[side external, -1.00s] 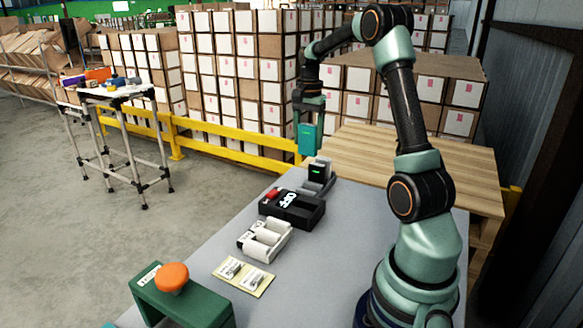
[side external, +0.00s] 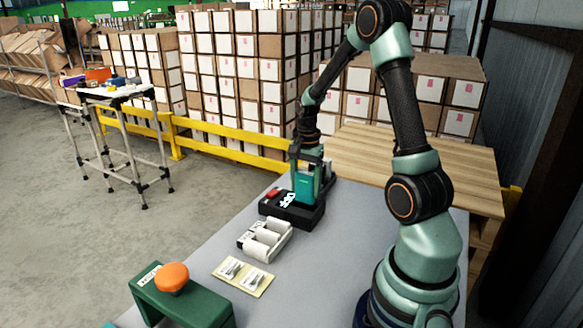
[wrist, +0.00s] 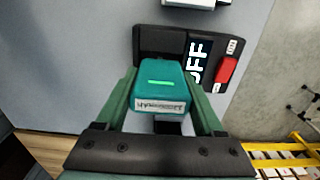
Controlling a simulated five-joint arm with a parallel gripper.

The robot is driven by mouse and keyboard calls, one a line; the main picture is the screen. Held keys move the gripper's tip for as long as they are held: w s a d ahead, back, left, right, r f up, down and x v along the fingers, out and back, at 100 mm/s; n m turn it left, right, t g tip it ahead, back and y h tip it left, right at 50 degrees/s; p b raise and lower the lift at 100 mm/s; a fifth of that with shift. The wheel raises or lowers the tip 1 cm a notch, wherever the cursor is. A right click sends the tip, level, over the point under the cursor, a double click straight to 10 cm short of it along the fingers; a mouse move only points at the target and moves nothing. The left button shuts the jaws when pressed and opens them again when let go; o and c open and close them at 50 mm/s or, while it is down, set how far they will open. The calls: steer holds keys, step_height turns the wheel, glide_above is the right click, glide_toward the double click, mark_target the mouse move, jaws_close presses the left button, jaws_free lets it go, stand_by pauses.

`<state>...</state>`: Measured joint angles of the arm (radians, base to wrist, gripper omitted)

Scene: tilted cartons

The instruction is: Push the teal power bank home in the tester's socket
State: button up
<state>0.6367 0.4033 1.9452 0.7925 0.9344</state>
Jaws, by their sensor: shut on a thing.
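The teal power bank (side external: 304,186) is held upright between the fingers of my gripper (side external: 305,172). In the wrist view the power bank (wrist: 160,88) shows a lit green bar and a white label, with a finger of my gripper (wrist: 162,100) on each side. The black tester (side external: 279,207) lies under it on the grey table. In the wrist view the tester (wrist: 160,40) shows a display ending in "FF" and a red switch. The power bank's lower end is at the tester's socket. How deep it sits I cannot tell, as the socket is mostly hidden.
A white holder with pale cylinders (side external: 264,240) stands nearer on the table (side external: 320,260). A yellow card with small items (side external: 243,276) and a green stand with an orange button (side external: 172,278) are nearer still. A dark device behind the tester is mostly hidden by my gripper.

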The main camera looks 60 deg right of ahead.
mark_target(306, 173)
steer(key=shift+f, duration=1.85)
steer(key=o, duration=1.3)
steer(key=shift+f, duration=0.1)
steer(key=shift+c, duration=0.2)
steer(key=shift+s, duration=0.1)
steer(key=shift+c, duration=1.4)
steer(key=shift+r, duration=4.1)
